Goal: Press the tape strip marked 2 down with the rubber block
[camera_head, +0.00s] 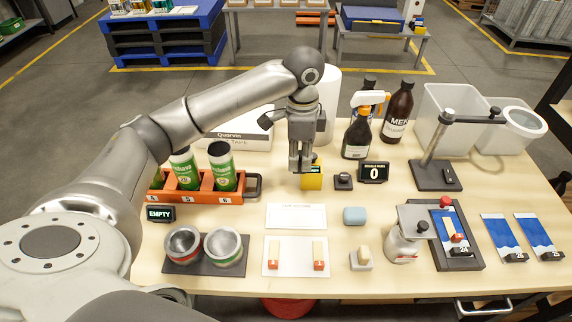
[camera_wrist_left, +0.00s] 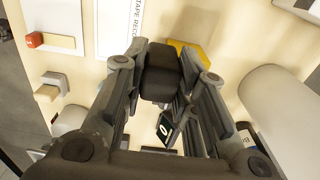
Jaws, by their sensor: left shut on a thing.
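My left gripper (camera_head: 302,166) is upright over the back middle of the table. In the left wrist view its fingers are shut on a dark block (camera_wrist_left: 162,72), which looks like the rubber block. A yellow box (camera_head: 312,182) is just below and beside the fingertips; whether the dark block touches it I cannot tell. Two pale tape strips with red ends lie on a white plate (camera_head: 297,243) at the front: a left strip (camera_head: 275,252) and a right strip (camera_head: 318,251). Their numbers are too small to read. My right gripper is not in view.
Two open cans (camera_head: 224,243) stand left. A counter (camera_head: 374,172) and spray bottle (camera_head: 358,133) are right of my gripper.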

